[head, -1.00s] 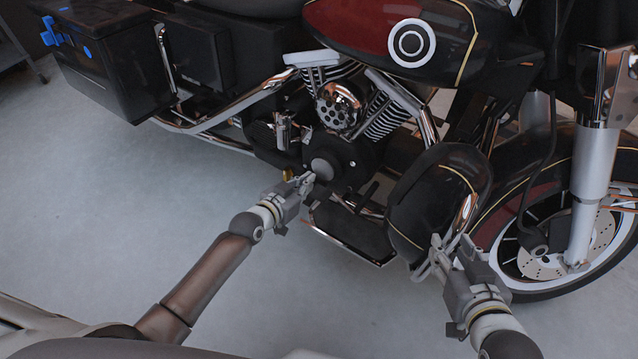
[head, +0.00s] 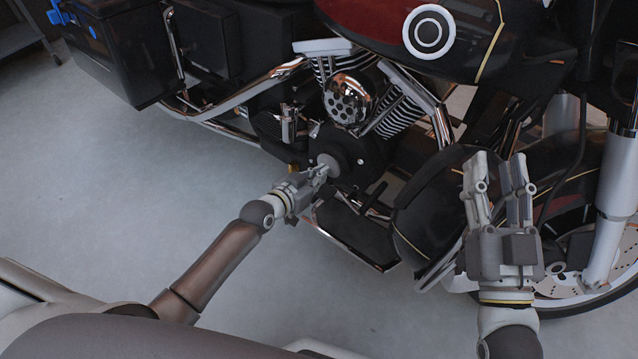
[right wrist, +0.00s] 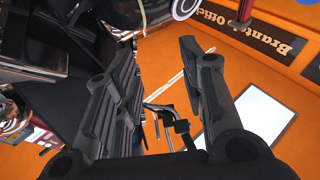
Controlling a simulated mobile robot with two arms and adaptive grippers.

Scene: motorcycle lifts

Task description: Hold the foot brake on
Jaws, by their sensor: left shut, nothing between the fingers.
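The motorcycle (head: 345,160) stands side-on across the head view. Its dark footboard (head: 345,238) sticks out low beside the engine. A small dark part that looks like the foot brake pedal (head: 378,196) shows just above the footboard's front end; its exact shape is hard to make out. My left gripper (head: 323,172) is shut and empty, its tips close to the round engine cover above the footboard's rear end. I cannot tell whether it touches. My right gripper (head: 498,165) is open and empty, pointing up in front of the leg guard; its spread fingers also show in the right wrist view (right wrist: 158,62).
The black leg guard (head: 430,215) and front wheel (head: 575,285) lie behind and around my right gripper. A chrome exhaust pipe (head: 245,95) runs to the rear left. The grey floor (head: 130,190) is clear at left. An orange wall (right wrist: 285,85) shows in the right wrist view.

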